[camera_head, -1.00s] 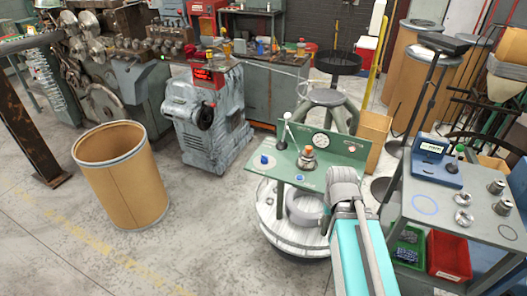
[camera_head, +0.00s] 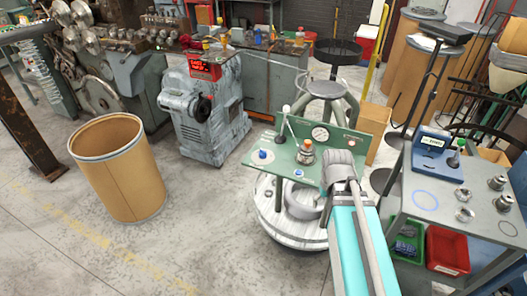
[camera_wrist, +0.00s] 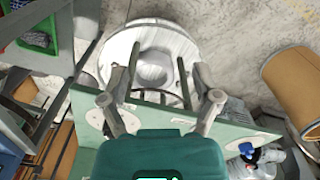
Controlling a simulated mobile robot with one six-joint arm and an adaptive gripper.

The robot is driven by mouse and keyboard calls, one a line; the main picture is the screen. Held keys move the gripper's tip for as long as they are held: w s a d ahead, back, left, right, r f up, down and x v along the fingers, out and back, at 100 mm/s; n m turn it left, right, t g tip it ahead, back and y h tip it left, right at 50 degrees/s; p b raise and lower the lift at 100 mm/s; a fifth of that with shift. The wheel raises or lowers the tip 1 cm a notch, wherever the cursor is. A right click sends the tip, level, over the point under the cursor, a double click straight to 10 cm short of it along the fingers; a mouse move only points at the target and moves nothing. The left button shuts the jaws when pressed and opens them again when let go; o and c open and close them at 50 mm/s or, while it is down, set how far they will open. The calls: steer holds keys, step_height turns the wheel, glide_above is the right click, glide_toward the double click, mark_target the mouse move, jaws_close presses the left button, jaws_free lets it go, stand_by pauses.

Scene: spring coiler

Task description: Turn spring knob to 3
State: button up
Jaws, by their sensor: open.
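A green panel table (camera_head: 240,172) carries a brass-and-metal knob (camera_head: 305,153), a blue knob (camera_head: 262,154) on a white ring, a smaller blue button (camera_head: 298,173) and a lever with a white tip (camera_head: 286,110). Labels and numbers on them are too small to read, so I cannot tell which is the spring knob or its setting. In the wrist view my gripper (camera_wrist: 160,74) is open and empty, its fingers spread above the green table's edge. A blue part (camera_wrist: 247,151) shows at lower right there. My arm hides the gripper in the head view.
A round white drum (camera_head: 268,222) stands under the green table. A bench (camera_head: 425,205) with metal parts and a blue box (camera_head: 437,148) is on the right. A tan bin (camera_head: 118,170) stands at left. The floor between bin and table is clear.

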steer(key=w+a+r+n+p, duration=0.3)
steer(key=w+a+r+n, duration=0.15)
steer(key=w, duration=0.25)
steer(key=w+a+r+n+p, duration=0.3)
steer(key=w+a+p, duration=0.15)
steer(key=w, duration=0.35)
step_height(320, 180, up, 5)
steer(key=n+p, duration=0.5)
steer(key=n, duration=0.3)
glide_above(263, 151)
steer(key=shift+w+d+r+g, duration=0.1)
steer(key=shift+w+r+g, duration=0.15)
steer(key=shift+w, duration=0.2)
steer(key=shift+f, duration=0.15)
steer(key=f+b, duration=1.3)
steer(key=b, duration=0.1)
steer(key=shift+s+f, duration=0.3)
steer(key=shift+s, duration=0.1)
steer(key=shift+c, duration=0.2)
